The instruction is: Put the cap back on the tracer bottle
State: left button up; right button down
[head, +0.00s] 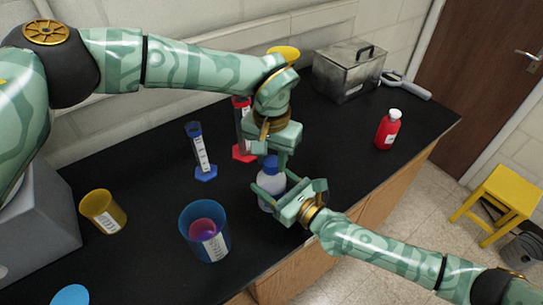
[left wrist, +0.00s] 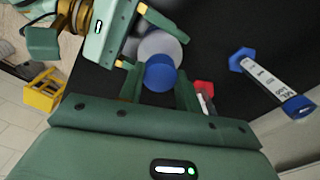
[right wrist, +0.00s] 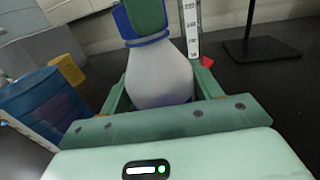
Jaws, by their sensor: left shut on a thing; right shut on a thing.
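The tracer bottle (head: 267,197) is white and rounded and stands upright near the table's front edge. My right gripper (head: 274,190) is shut on its body from the front right. The blue cap (head: 270,163) is at the top of the bottle, with my left gripper (head: 274,156) shut on it from above. In the left wrist view the cap (left wrist: 160,74) is between the fingers, with the white bottle (left wrist: 160,45) beyond. In the right wrist view the cap's blue rim (right wrist: 150,42) meets the bottle's shoulder (right wrist: 158,78); a finger covers part of the cap. I cannot tell whether it is fully seated.
A blue beaker with a pink cup inside (head: 205,240) stands left of the bottle. Behind are a blue-based cylinder (head: 198,150) and a red-based cylinder (head: 243,130). A red bottle (head: 388,130) and metal box (head: 349,72) stand right. The table between bottle and red bottle is clear.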

pick_arm(q)
jog(key=o, duration=1)
jog(key=shift+c, duration=0.2)
jog(key=shift+r, duration=0.15)
jog(key=shift+r, duration=2.15)
jog(key=shift+c, duration=0.4)
